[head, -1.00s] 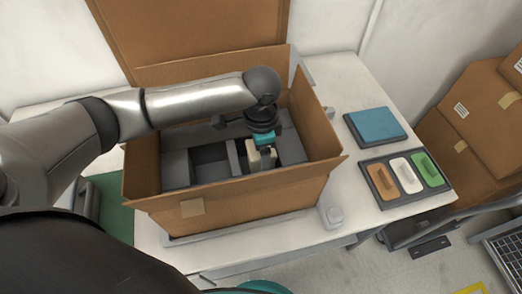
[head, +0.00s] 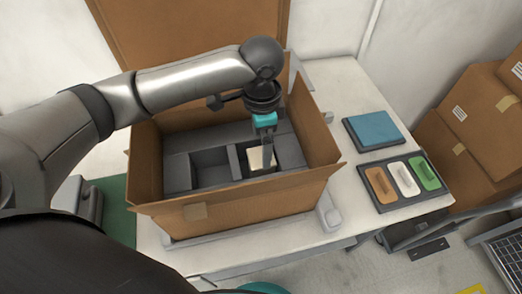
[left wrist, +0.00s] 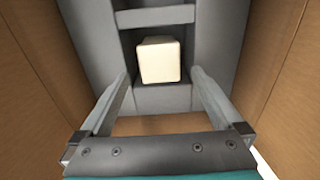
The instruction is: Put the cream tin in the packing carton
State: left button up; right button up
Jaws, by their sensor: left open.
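The cream tin (head: 258,161) sits in a front compartment of the grey insert inside the open packing carton (head: 245,206). It also shows in the left wrist view (left wrist: 158,61), a pale block with rounded edges standing in its grey cell. My left gripper (head: 281,158) is over the carton, above the tin, with its teal band showing. In the left wrist view its two fingers are spread wide, with the tin seen beyond them and clear of both. The gripper is empty. The tin's lower part is hidden in the head view. My right gripper is not in view.
The compartment left of the tin (head: 210,174) looks empty. Carton walls rise around my gripper, with a tall flap (head: 190,35) behind. Right of the carton lie a blue pad (head: 374,130) and a dark tray (head: 386,206) with orange, white and green blocks.

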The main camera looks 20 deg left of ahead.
pick_arm(q)
notch_tip(320, 180, up, 6)
jog(key=shift+f+p, duration=0.1)
jog(key=shift+p, duration=0.4)
